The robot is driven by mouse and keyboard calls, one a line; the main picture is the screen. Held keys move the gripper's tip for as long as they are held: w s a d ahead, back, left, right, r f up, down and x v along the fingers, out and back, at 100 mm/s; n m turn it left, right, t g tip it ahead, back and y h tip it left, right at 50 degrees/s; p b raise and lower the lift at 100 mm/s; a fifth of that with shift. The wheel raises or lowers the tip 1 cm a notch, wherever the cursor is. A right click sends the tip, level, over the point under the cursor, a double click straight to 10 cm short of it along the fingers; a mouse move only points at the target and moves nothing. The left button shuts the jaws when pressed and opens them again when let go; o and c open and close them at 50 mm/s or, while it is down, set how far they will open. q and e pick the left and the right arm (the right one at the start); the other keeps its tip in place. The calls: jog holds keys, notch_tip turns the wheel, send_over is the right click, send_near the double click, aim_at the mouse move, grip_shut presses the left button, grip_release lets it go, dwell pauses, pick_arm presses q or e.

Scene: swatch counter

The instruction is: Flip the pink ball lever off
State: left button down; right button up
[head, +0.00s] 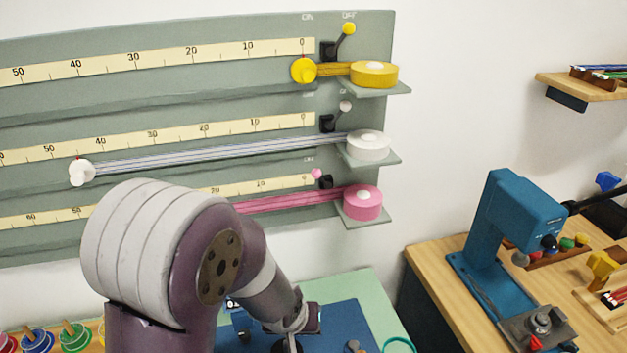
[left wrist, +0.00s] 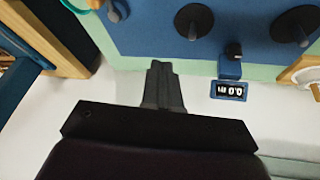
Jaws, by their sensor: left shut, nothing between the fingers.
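The pink ball lever (head: 317,173) is on the lowest row of the grey-green wall panel. Its small pink ball leans left of its dark base, under the ON mark; the OFF mark of this row cannot be read. A pink ribbon roll (head: 362,203) sits on a ledge just below and right of it, its ribbon running left behind my left arm. My left gripper is low over the counter, well below the lever; its fingers (left wrist: 163,82) are shut and empty in the left wrist view. In the head view its fingertips are hidden. My right gripper is not in view.
The yellow ball lever (head: 348,29) and white ball lever (head: 345,106) above lean right. The yellow roll (head: 374,74) and white roll (head: 368,145) stand on ledges. A blue mat (head: 350,320) lies on the counter below. A blue press (head: 510,220) stands right.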

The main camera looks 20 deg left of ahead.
aim_at(315, 177)
pick_arm(q)
jog(key=w+a+r+n+t+p, duration=0.3)
jog(key=w+r+n+t+p, duration=0.1)
jog(key=w+r+n+t, duration=0.35)
notch_tip(315, 177, up, 7)
jog(key=a+n+t+p, duration=0.2)
jog(key=n+t, duration=0.5)
jog(key=n, duration=0.3)
jog(key=shift+s+a+t+y+p, duration=0.25)
jog(key=shift+a+t+y+p, duration=0.1)
jog(key=shift+a+y, duration=0.05)
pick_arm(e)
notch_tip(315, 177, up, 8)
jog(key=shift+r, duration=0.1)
pick_arm(q)
jog(key=shift+w+r, duration=0.1)
jog(key=shift+w, duration=0.05)
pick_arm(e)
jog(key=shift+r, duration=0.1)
